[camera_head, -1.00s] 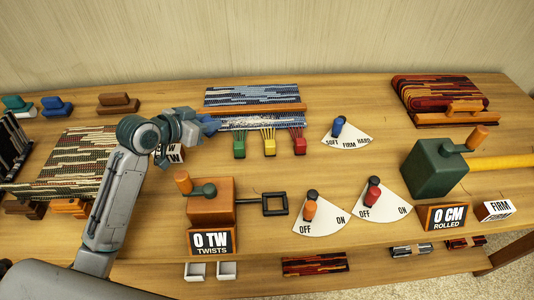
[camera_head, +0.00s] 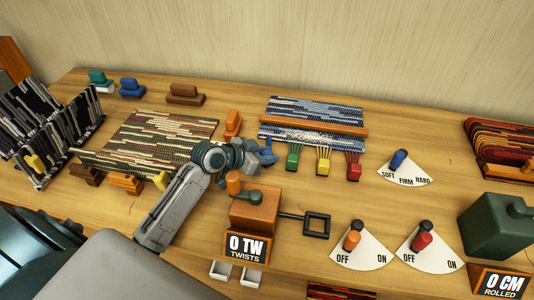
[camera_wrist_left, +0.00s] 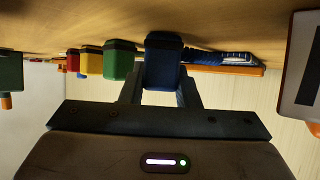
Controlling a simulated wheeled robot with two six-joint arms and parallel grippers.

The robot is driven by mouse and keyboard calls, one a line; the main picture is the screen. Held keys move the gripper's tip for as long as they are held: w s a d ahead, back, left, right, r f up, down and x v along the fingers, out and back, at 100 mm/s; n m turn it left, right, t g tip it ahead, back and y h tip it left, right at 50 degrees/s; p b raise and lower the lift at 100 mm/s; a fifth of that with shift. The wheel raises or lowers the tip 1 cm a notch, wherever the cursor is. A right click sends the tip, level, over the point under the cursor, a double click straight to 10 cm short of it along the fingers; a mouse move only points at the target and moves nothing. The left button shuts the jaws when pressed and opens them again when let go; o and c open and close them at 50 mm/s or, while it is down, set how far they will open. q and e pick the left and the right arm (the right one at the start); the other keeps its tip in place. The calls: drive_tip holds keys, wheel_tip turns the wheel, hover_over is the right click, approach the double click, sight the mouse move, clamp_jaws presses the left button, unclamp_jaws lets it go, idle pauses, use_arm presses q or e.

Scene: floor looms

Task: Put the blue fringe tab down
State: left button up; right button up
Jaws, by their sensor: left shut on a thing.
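My left gripper (camera_head: 264,153) is shut on the blue fringe tab, at the front left corner of the blue-and-white rug (camera_head: 305,107). In the left wrist view the blue fringe tab (camera_wrist_left: 163,62) sits between my two fingers. In the head view the gripper mostly hides it. The green tab (camera_head: 292,157), yellow tab (camera_head: 322,167) and red tab (camera_head: 353,171) hang from cords along the rug's front edge, to the right of the gripper. In the wrist view the blue tab looks close to the tabletop; whether it touches cannot be told. My right gripper is out of view.
An orange crank box (camera_head: 254,211) with a twist counter (camera_head: 247,246) stands just in front of the gripper. An orange block (camera_head: 233,123) stands behind it. A striped rug (camera_head: 150,140) lies left. Dial plates (camera_head: 404,172) stand right. Bare wood lies between tabs and switches.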

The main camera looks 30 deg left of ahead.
use_arm(q)
drive_tip(key=shift+f, duration=0.15)
drive_tip(key=o, duration=0.7)
drive_tip(key=shift+o, duration=1.3)
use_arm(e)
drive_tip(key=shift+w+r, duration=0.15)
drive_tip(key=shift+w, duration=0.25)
use_arm(q)
drive_tip(key=shift+r, duration=0.2)
